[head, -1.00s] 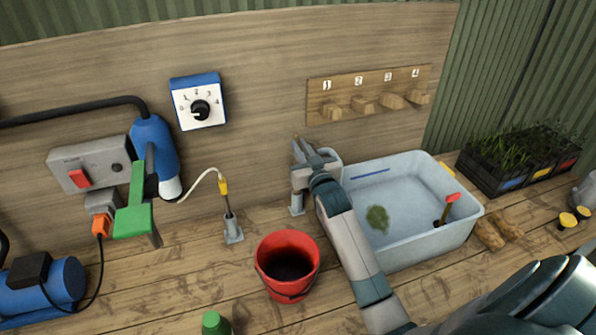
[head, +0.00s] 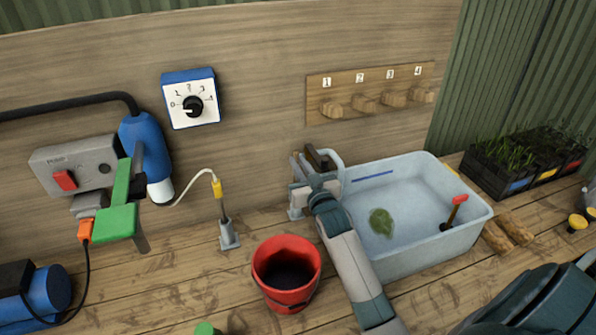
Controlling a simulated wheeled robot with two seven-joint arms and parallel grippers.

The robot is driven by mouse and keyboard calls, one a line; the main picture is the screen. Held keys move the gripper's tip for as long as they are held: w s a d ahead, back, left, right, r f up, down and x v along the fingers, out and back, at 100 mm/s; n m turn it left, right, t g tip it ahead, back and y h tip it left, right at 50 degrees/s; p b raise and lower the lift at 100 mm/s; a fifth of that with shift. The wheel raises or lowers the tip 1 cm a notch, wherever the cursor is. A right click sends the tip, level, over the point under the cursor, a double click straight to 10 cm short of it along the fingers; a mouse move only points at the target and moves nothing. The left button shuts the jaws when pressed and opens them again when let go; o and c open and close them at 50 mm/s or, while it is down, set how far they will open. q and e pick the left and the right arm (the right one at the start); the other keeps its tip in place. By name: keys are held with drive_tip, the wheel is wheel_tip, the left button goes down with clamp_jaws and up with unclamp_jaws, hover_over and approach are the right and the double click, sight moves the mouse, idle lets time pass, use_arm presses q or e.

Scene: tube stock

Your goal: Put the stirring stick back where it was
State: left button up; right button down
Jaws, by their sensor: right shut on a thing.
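My right gripper (head: 307,168) is at the back left corner of the pale blue tub (head: 405,258), in front of the wooden wall. It is shut on a dark brown piece (head: 316,157) that looks like the top of the stirring stick. The gripper hides most of it, and I cannot tell how far down it reaches. A small grey stand (head: 295,212) shows just below the gripper. I cannot tell whether the stick touches it. My left gripper is not in view.
A red bucket (head: 286,262) with dark contents stands left of my right forearm. A yellow-topped probe (head: 218,188) is in a grey holder (head: 229,238). Numbered wooden pegs (head: 364,103) on the wall are empty. The tub holds water, a green clump (head: 381,222) and a red-handled tool (head: 459,199).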

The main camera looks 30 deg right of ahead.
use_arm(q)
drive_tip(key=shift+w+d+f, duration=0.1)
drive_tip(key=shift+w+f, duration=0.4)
use_arm(e)
drive_tip(key=shift+w+f, duration=0.1)
drive_tip(key=shift+f, duration=0.5)
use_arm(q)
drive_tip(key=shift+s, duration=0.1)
use_arm(e)
drive_tip(key=c, duration=1.8)
unclamp_jaws()
drive_tip(key=shift+f, duration=0.1)
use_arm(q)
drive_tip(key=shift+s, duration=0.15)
